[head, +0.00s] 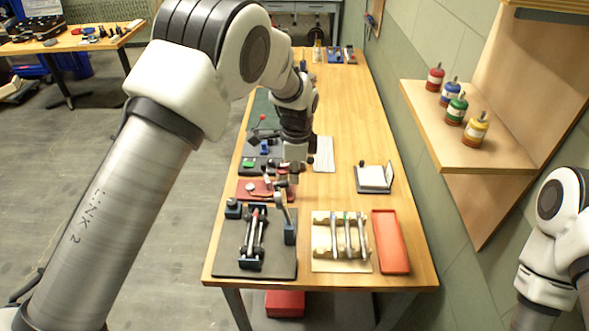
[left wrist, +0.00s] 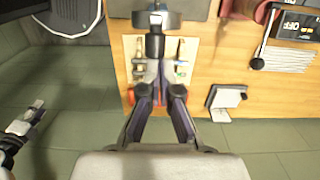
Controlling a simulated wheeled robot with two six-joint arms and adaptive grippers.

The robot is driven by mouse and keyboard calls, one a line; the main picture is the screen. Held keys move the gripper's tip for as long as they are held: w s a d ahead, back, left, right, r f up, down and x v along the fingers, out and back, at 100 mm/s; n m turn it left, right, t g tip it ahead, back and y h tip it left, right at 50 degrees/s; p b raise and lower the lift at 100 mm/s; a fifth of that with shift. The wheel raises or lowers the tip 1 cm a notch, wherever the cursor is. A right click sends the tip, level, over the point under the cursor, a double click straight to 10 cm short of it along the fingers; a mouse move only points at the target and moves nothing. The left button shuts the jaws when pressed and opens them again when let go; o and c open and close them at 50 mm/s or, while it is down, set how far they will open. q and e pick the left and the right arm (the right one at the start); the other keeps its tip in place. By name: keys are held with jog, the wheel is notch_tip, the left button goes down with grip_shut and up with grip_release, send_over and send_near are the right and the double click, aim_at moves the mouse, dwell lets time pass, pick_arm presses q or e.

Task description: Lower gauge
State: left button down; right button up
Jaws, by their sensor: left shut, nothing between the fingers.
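A small round dial (head: 251,187) also lies on the red mat behind. My left gripper (head: 290,178) is above the bench just behind the post, shut and empty. In the left wrist view its fingers (left wrist: 156,75) converge, with the post in line at the top.
A beige holder (head: 320,265) with several metal tools and a red tray (head: 391,241) sit to the right. A small stand (head: 374,177) is farther back. A shelf (head: 455,150) with several bottles juts from the wall. The bench's right middle is clear.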

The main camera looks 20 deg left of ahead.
pick_arm(q)
jog(key=shift+s+d+r, duration=0.1)
jog(key=shift+s, duration=0.15)
